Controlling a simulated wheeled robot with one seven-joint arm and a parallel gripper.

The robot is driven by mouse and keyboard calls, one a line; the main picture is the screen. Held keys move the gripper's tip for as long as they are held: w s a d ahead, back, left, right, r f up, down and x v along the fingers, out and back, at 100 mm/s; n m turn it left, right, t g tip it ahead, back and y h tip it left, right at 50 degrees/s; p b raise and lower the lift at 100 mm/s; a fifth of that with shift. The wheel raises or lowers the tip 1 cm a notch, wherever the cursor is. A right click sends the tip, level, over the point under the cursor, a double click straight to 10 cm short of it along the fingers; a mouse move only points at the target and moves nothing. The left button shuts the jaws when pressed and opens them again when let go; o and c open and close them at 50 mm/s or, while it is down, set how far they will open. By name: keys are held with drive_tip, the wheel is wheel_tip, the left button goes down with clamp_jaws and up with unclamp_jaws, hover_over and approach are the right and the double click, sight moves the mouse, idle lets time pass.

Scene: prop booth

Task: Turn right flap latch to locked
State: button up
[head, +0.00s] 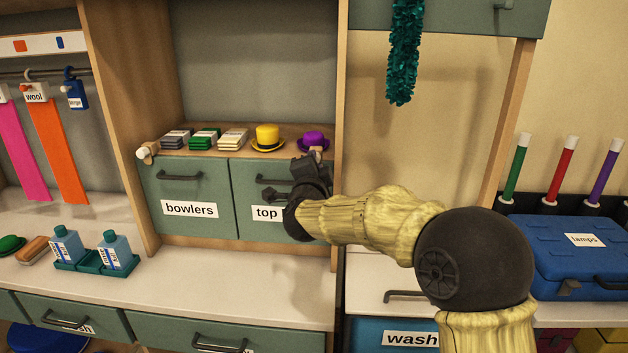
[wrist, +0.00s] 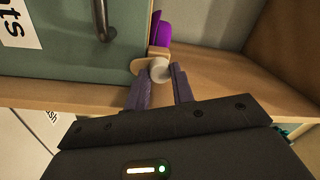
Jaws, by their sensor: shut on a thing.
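The right flap (head: 250,180) is teal, looks closed and carries a partly covered label starting "top". Its handle and label end show in the wrist view, where the flap (wrist: 75,55) fills the upper left. The right flap latch, a tan wooden tab with a pale round knob (wrist: 160,71), is at the flap's upper right corner. In the wrist view its tab reaches over the flap's edge. My gripper (wrist: 162,82) is shut on the latch knob, a fingertip on either side. In the head view my gripper (head: 312,162) and wrist mostly hide this latch.
A similar latch (head: 147,153) sits by the left "bowlers" flap (head: 190,190). On the shelf above stand a purple hat (head: 312,139), a yellow hat (head: 267,136) and folded stacks. A wooden upright (head: 342,90) rises close right of my gripper. The counter (head: 230,285) below is clear.

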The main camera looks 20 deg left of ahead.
drive_tip(key=shift+f+m+b, duration=0.1)
drive_tip(key=shift+m+b, duration=1.05)
drive_tip(key=shift+m, duration=0.15)
drive_tip(key=o, duration=1)
drive_tip(key=b+v, duration=0.1)
drive_tip(key=v, duration=1.6)
drive_tip(key=shift+s+b, duration=0.2)
drive_tip(key=shift+b, duration=0.2)
